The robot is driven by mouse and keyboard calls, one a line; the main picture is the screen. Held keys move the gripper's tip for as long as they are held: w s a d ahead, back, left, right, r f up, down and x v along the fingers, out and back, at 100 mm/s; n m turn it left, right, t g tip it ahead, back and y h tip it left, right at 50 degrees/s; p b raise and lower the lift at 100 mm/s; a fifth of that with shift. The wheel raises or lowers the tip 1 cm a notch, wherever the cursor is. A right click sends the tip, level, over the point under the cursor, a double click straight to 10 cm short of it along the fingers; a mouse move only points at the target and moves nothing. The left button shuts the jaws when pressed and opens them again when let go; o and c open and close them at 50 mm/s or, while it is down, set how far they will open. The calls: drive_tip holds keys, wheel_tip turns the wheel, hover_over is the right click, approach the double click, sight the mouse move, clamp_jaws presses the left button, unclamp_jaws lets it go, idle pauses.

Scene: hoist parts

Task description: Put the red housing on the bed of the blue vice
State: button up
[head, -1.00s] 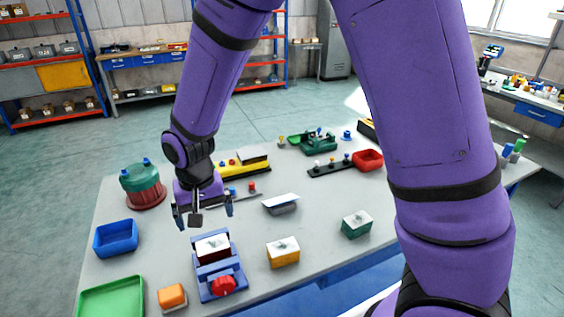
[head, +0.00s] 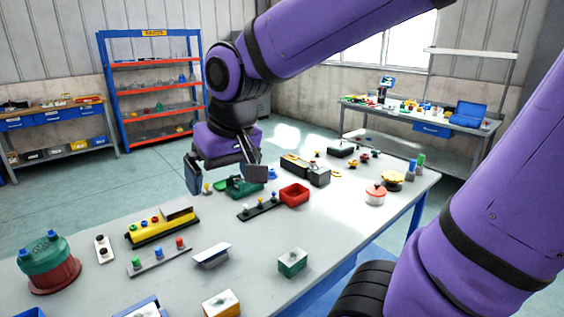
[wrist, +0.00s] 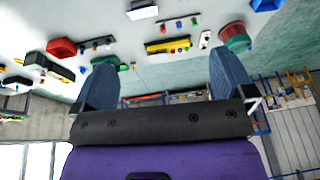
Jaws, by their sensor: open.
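The blue vice (head: 138,307) is cut off by the bottom edge of the head view; only its far end shows. My gripper (head: 223,180) is open and empty, raised over the far part of the table, well beyond the vice. In the wrist view both fingers of my gripper (wrist: 165,85) stand wide apart with nothing between them.
A yellow-sided block (head: 221,304) and a green-sided block (head: 292,262) stand at the near edge.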

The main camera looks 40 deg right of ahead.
drive_tip(key=s+d+r+t, duration=0.1)
drive_tip(key=s+d+r, duration=0.2)
drive_tip(key=s, duration=0.6)
drive_tip(key=shift+s+d+r+t+h, duration=0.2)
drive_tip(key=shift+d+t+h, duration=0.15)
drive_tip(key=shift+d, duration=0.8)
drive_tip(key=shift+w, duration=0.1)
